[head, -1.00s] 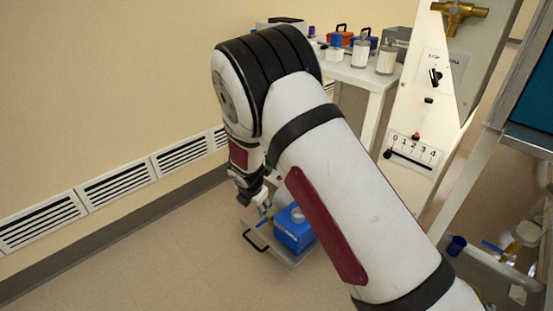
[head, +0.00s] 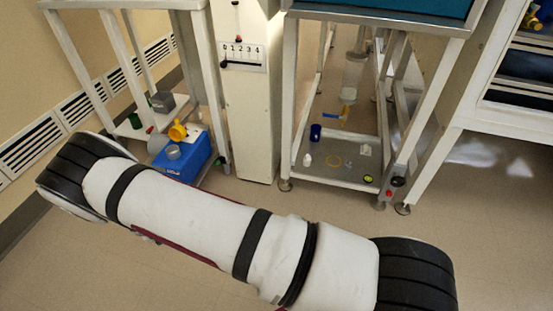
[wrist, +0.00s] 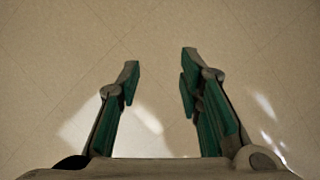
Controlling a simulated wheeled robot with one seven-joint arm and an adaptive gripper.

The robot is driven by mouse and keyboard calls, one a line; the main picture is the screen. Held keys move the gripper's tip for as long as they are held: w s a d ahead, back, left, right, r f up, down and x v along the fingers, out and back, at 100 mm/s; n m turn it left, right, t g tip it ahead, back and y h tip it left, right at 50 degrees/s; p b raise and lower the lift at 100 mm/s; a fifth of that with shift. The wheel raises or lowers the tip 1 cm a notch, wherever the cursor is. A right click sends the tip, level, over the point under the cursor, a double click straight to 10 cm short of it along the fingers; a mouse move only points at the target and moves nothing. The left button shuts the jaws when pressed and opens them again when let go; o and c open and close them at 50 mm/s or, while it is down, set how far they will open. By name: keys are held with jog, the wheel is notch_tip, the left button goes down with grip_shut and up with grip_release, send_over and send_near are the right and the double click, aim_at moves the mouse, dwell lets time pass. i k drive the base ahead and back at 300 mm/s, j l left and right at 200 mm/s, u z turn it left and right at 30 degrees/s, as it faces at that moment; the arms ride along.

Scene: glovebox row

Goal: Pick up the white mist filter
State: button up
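I cannot tell for sure which thing is the white mist filter. A small white piece (head: 307,160) sits at the left of the low tray under the middle bench, and a flat pale piece (head: 365,150) lies farther right on it. A whitish, see-through cylinder (head: 352,75) hangs above that tray. A blue unit (head: 185,158) with a pale round top piece (head: 173,152) stands at the left bench's foot. My gripper (wrist: 160,68) is open and empty over bare floor in the wrist view. It does not show in the head view.
A white panel with a 0–4 scale (head: 243,55) stands between the benches.

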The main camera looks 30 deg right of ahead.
aim_at(306, 161)
jog(key=j+z, duration=0.15)
jog(key=z, duration=0.3)
jog(key=j+z, duration=0.2)
jog(key=z, duration=0.3)
jog(key=j+z, duration=0.15)
jog(key=z, duration=0.3)
jog(key=i+j, duration=0.25)
jog(key=i, duration=0.25)
